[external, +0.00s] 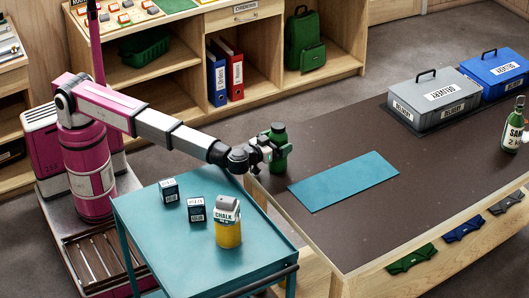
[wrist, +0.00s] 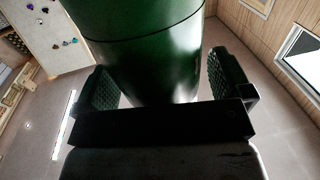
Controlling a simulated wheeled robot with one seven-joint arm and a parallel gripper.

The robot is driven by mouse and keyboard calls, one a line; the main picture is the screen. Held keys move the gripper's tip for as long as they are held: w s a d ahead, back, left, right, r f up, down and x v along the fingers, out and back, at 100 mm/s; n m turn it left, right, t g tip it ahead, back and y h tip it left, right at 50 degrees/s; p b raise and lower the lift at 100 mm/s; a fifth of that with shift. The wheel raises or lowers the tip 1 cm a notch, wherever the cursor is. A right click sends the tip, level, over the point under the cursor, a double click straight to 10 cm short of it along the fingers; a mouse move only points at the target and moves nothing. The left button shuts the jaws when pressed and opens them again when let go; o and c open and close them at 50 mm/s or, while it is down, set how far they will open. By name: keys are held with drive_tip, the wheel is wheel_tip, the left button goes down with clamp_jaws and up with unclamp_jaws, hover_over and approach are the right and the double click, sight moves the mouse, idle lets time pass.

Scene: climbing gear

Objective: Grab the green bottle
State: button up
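The green bottle (external: 280,150) stands upright near the left corner of the dark table top (external: 330,220) in the external view. My gripper (external: 268,153) reaches it from the left, with its fingers at the bottle's body. In the wrist view, the bottle (wrist: 150,45) fills the upper middle.
A teal mat (external: 345,181) lies right of the bottle. A teal cart (external: 180,235) with a chalk bottle (external: 228,225) and two small boxes stands below my arm. Grey (external: 435,100) and blue (external: 495,75) cases and another green bottle (external: 513,128) stand farther right.

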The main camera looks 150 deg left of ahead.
drive_tip(key=c, duration=1)
drive_tip(key=shift+o, duration=0.2)
